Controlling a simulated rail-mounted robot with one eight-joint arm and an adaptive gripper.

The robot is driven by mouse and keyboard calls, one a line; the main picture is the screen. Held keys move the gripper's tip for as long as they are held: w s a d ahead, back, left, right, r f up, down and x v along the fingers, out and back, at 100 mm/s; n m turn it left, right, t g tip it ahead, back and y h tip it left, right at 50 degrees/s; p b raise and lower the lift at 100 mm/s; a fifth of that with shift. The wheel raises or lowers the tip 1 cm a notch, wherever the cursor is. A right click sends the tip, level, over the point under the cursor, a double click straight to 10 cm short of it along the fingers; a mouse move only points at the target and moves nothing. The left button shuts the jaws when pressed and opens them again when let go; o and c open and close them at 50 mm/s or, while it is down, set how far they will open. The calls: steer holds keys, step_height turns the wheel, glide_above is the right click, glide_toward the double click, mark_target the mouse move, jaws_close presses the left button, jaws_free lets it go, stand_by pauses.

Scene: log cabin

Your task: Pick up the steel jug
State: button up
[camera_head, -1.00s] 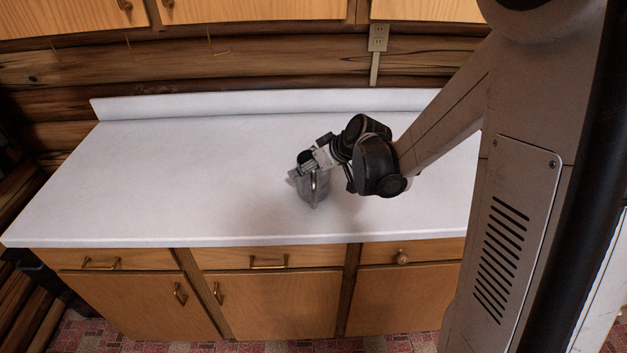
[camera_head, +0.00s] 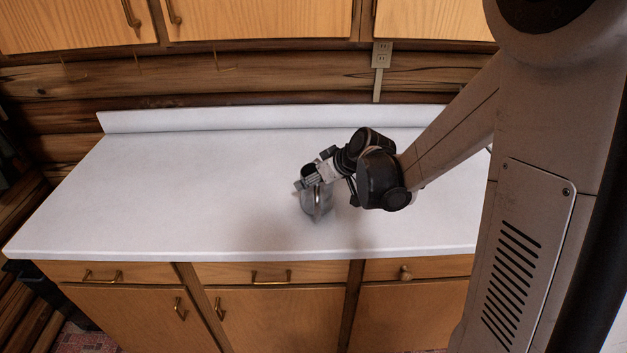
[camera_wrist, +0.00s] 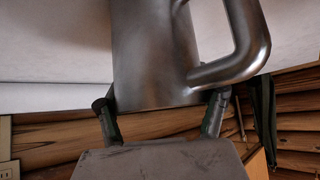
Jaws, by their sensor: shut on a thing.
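The steel jug (camera_head: 317,204) is a grey metal vessel with a handle, at the middle of the white counter in the head view. My gripper (camera_head: 309,178) is at the jug's upper part and is shut on it. In the wrist view the jug (camera_wrist: 155,50) fills the upper middle, with its curved handle on the right. My gripper's fingers (camera_wrist: 160,112) show on either side of the jug. The head view does not clearly show whether the jug's base touches the counter.
The white counter (camera_head: 180,190) is clear on the left and has a low backsplash (camera_head: 230,118) at the log wall. Wooden cabinets (camera_head: 260,25) hang above, and drawers (camera_head: 270,273) lie below the front edge. A wall outlet (camera_head: 382,54) is at the back.

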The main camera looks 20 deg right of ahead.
steer(key=shift+r, duration=1.5)
steer(key=shift+s+a+r, duration=0.1)
steer(key=shift+s+r, duration=0.1)
steer(key=shift+r, duration=0.1)
steer(key=s+a+r, duration=0.5)
steer(key=s+r, duration=0.1)
steer(key=s, duration=0.3)
steer(key=shift+s+r, duration=0.3)
steer(key=shift+s, duration=0.1)
steer(key=shift+a, duration=0.15)
